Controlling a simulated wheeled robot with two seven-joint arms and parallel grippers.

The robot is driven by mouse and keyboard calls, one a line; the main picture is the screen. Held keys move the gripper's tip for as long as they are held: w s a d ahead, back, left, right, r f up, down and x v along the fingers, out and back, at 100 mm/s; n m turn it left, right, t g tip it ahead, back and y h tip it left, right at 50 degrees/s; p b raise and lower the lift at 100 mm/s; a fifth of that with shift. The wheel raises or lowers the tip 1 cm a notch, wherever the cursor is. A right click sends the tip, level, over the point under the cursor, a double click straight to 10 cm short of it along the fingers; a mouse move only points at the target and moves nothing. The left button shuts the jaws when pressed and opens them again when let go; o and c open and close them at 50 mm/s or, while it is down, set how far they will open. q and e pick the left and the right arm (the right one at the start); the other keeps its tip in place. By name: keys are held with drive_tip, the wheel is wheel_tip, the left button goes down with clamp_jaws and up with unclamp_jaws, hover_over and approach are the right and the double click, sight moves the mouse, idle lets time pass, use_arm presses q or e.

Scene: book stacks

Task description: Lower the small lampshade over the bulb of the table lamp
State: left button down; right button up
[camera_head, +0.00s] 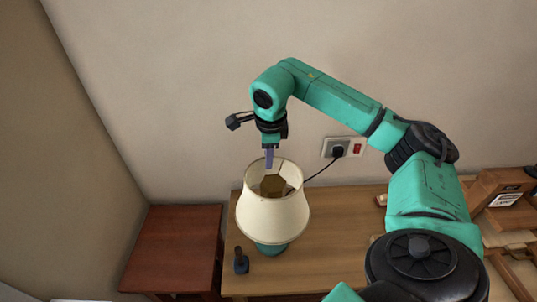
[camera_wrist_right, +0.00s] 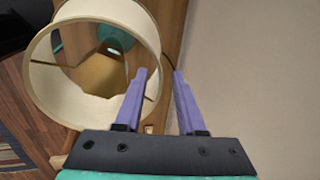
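The cream lampshade (camera_head: 272,218) stands upright, with the teal lamp base (camera_head: 271,249) showing below its lower rim. In the right wrist view I look down into the open shade (camera_wrist_right: 48,92), and a teal part of the lamp (camera_wrist_right: 115,39) shows through it. I cannot make out the bulb, or whether the shade rests on the lamp. My right gripper (camera_head: 268,158) points down at the shade's far top rim. Its two purple fingers (camera_wrist_right: 160,85) are apart near the rim, with nothing visibly clamped between them. My left gripper is out of view.
The lamp stands on a wooden table (camera_head: 325,255). A small dark object (camera_head: 241,261) stands in front of the lamp, at left. A black cord runs to a wall socket (camera_head: 343,147). A lower reddish table (camera_head: 175,245) is at left; wooden items (camera_head: 497,200) are at right.

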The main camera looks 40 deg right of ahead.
drive_tip(key=p+v, duration=0.3)
drive_tip(key=v, duration=1.1)
drive_tip(key=shift+r, duration=0.25)
drive_tip(key=shift+f, duration=0.15)
